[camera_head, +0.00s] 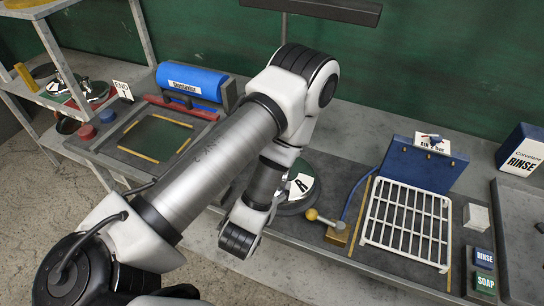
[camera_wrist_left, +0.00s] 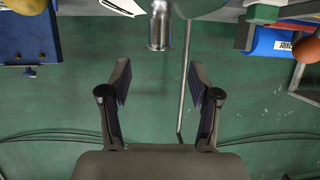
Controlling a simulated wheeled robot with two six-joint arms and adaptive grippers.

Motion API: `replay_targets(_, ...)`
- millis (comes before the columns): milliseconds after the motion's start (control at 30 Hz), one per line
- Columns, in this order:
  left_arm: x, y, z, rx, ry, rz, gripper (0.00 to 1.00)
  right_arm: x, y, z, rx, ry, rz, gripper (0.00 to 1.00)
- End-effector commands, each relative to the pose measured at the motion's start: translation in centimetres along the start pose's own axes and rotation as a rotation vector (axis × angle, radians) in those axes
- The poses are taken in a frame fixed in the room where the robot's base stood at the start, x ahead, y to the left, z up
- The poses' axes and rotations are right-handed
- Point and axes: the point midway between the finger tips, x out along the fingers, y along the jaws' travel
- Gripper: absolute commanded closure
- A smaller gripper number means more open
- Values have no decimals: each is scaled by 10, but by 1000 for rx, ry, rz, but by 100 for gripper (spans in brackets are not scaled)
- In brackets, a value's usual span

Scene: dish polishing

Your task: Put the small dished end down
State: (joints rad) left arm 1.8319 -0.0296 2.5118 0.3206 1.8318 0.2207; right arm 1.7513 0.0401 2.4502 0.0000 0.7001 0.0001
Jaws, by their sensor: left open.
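My left gripper (camera_wrist_left: 160,88) is open in the left wrist view, with nothing between its two fingers and the green wall behind them. In the head view the left arm reaches across the bench and bends down, and its gripper is hidden. I cannot identify the small dished end with certainty. A grey-green rounded piece (camera_wrist_left: 203,8) is cut off by the top edge of the left wrist view, beside a shiny metal cylinder (camera_wrist_left: 160,28); I cannot tell whether it is the dished end. My right gripper is in neither view.
Behind my wrist stands a round dark stand with an R label (camera_head: 300,186). To its right are a brass ball-ended fitting (camera_head: 326,222), a white wire rack (camera_head: 406,222) and a blue box (camera_head: 424,163). A yellow-marked mat (camera_head: 155,137) and blue roll (camera_head: 190,82) lie left.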

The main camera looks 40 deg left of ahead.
Motion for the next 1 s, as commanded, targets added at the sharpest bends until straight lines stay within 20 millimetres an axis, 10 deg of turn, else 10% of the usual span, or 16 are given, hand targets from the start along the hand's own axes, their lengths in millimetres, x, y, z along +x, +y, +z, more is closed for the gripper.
replay_targets(167, -8, -1, 14, 5, -64, -1, 38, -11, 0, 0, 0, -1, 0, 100)
replay_targets(333, -26, -3, 108, 63, -506, 23, 38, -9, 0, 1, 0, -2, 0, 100)
replay_targets(500, -90, -5, 189, 178, -1005, 121, 38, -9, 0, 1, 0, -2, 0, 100)
replay_targets(633, -119, -8, 206, 228, -1171, 167, 38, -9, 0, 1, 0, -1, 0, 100)
replay_targets(1000, -122, -8, 208, 232, -1183, 169, 38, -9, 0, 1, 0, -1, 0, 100)
